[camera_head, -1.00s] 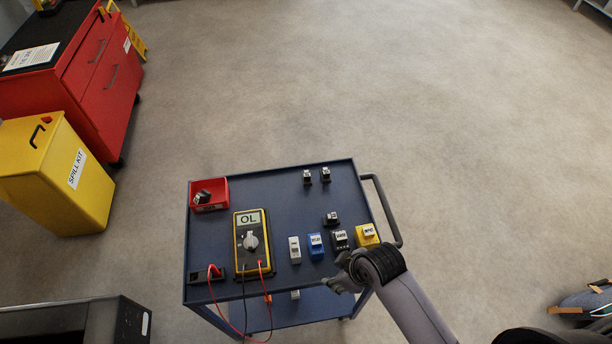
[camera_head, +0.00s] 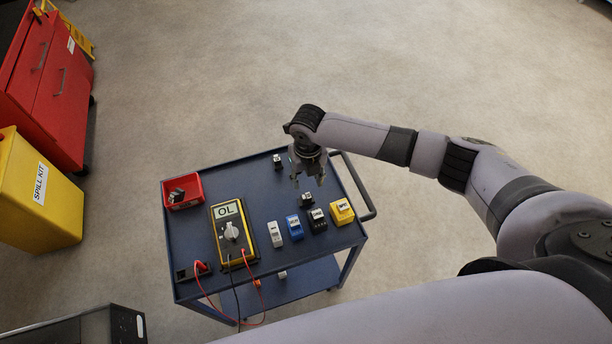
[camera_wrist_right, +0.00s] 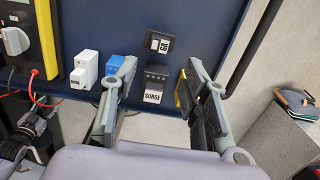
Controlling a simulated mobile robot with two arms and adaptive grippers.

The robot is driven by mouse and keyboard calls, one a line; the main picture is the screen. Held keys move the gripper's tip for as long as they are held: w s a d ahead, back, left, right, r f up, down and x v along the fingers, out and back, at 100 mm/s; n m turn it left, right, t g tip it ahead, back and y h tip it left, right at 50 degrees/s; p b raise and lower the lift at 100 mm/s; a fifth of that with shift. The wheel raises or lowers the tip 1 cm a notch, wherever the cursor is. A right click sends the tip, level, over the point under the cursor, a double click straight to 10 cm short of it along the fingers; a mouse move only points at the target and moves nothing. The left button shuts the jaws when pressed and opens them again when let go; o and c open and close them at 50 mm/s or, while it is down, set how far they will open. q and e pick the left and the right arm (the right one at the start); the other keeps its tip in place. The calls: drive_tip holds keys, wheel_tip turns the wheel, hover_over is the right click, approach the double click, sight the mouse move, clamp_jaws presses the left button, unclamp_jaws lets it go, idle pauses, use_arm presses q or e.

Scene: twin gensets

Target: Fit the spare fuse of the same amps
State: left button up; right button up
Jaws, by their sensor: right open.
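My right gripper (camera_head: 308,180) hangs open and empty above the back right of the blue trolley top (camera_head: 237,180). A small black fuse-like block with a pale label (camera_head: 278,161) stands at the back. A similar black block (camera_head: 307,199) lies just in front of the gripper; in the wrist view a labelled black block (camera_wrist_right: 160,44) shows beyond the open fingers. I cannot read its rating. Another dark block (camera_head: 177,194) sits in the red bin (camera_head: 183,204). The gripper covers the spot of a second back block. My left gripper is out of view.
A yellow multimeter (camera_head: 232,231) reads OL, its leads trailing over the front edge. A white module (camera_head: 275,235), a blue one (camera_head: 293,226), a black SURGE module (camera_head: 317,220) and a yellow block (camera_head: 342,211) stand in a row. A handle (camera_head: 362,190) edges the right side.

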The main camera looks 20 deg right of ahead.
sight(306, 196)
drive_tip(key=shift+s+f+b, duration=0.1)
drive_tip(key=shift+f+b, duration=0.55)
drive_tip(key=shift+f, duration=0.05)
drive_tip(key=f+b, duration=0.2)
drive_tip(key=f, duration=0.1)
drive_tip(key=f+b, duration=0.5)
drive_tip(key=shift+w+f, duration=0.25)
drive_tip(key=shift+f, duration=0.05)
drive_tip(key=shift+r, duration=0.1)
idle(0.3)
clamp_jaws()
idle(0.6)
drive_tip(key=shift+p, duration=0.3)
